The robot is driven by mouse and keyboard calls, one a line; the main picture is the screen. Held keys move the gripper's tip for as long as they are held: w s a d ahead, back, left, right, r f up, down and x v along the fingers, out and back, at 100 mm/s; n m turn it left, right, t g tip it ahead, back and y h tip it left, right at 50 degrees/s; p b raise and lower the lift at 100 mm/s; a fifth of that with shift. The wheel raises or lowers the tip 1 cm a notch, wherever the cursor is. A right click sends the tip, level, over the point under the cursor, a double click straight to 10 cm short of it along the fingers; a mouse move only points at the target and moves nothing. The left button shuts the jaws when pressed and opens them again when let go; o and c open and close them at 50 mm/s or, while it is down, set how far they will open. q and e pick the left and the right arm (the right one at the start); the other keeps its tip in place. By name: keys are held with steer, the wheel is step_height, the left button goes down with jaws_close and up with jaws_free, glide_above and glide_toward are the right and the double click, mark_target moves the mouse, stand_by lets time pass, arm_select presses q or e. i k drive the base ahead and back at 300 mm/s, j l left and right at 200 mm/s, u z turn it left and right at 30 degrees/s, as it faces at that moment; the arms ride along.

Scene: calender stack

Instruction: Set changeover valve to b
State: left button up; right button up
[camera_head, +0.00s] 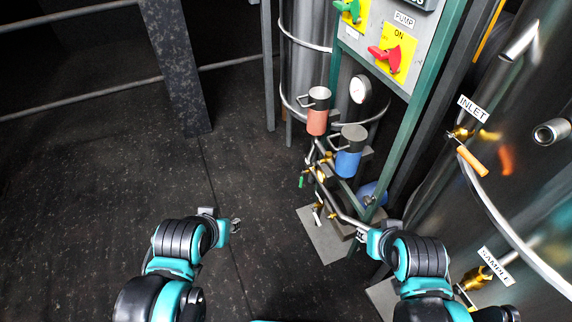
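The piping with brass fittings (321,174) sits low under two canisters, a red one (317,117) and a blue one (348,160). A small green handle (301,182) and a small white handle (317,214) hang from this piping. I cannot tell which part is the changeover valve, and no "b" mark is readable. My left gripper (236,226) is over the dark floor, left of the piping and apart from it; a small gap shows between its fingers. My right gripper (361,235) is at the lower end of a silver pipe (346,215). Its fingers are too small to read, and contact is unclear.
A panel above carries a red switch (386,57) marked ON and a green switch (351,9). A green frame post (411,120) stands beside the canisters. A tank at right has an INLET valve (470,156) and a SAMPLE valve (474,279).

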mark_target(318, 162)
steer(key=i+j+u, duration=0.2)
steer(key=i+u, duration=0.15)
steer(key=u, duration=0.15)
steer(key=i+j+u, duration=0.1)
steer(key=i+u, duration=0.35)
steer(key=i, duration=2.3)
steer(key=i+j+z, duration=0.1)
steer(key=i+z, duration=0.3)
steer(key=i+j+z, duration=0.2)
steer(key=i+z, duration=0.2)
steer(key=i+j+z, duration=0.25)
steer(key=z, duration=3.8)
steer(key=i, duration=0.45)
